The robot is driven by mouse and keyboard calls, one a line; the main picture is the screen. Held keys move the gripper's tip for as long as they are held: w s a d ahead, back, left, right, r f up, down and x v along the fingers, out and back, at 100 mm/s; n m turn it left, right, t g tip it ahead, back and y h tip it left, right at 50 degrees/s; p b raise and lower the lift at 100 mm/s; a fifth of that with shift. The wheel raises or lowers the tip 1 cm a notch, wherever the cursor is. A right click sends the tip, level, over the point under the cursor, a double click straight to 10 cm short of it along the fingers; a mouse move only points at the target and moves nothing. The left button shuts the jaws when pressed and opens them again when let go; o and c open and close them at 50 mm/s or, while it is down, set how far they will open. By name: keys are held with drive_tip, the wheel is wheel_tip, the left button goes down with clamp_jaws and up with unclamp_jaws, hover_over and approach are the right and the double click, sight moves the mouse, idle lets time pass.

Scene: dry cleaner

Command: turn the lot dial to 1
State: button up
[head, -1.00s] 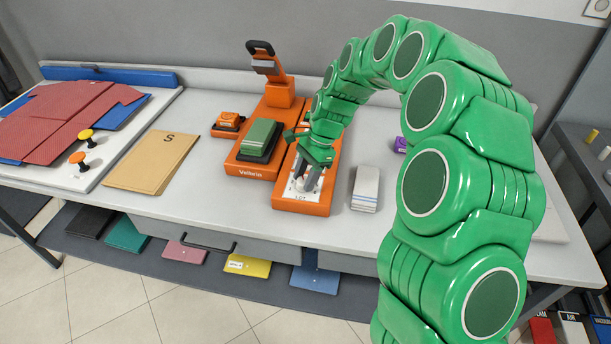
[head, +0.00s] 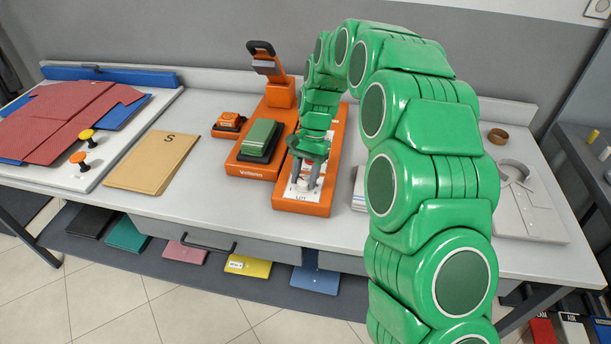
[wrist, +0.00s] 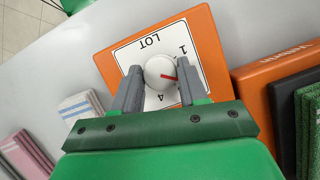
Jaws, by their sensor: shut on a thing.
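The lot dial is a white round knob (wrist: 158,70) with a red pointer mark, on a white plate (wrist: 127,56) marked LOT. The plate lies on an orange base (wrist: 206,38). In the wrist view the red mark points right, between the printed 1 and 4, and touches neither numeral. My gripper (wrist: 158,78) is shut on the knob, one grey finger on each side. The other numerals are hidden by my gripper. In the head view the orange base (head: 312,209) stands at the table's front middle, with my gripper (head: 304,184) over its plate from above.
Left of the base stands an orange machine (head: 252,168) with a green pad (head: 260,139) and a raised lever head (head: 266,66). A brown S envelope (head: 150,160) lies further left. Striped cloth (wrist: 80,105) is near the base.

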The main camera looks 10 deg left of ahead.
drive_tip(key=n+h, duration=0.2)
drive_tip(key=n, duration=0.3)
drive_tip(key=shift+a+n, duration=0.15)
drive_tip(key=shift+n, duration=0.15)
drive_tip(key=n+h, duration=0.1)
drive_tip(key=n, duration=0.2)
drive_tip(key=n+t+h, duration=0.1)
drive_tip(key=n, duration=0.1)
drive_tip(key=shift+a+n, duration=0.1)
drive_tip(key=shift+n, duration=0.3)
drive_tip(key=shift+s, duration=0.1)
drive_tip(key=o, duration=1)
drive_tip(key=shift+r, duration=0.1)
drive_tip(key=v, duration=0.7)
drive_tip(key=shift+a+r, duration=0.2)
drive_tip(key=shift+r, duration=0.05)
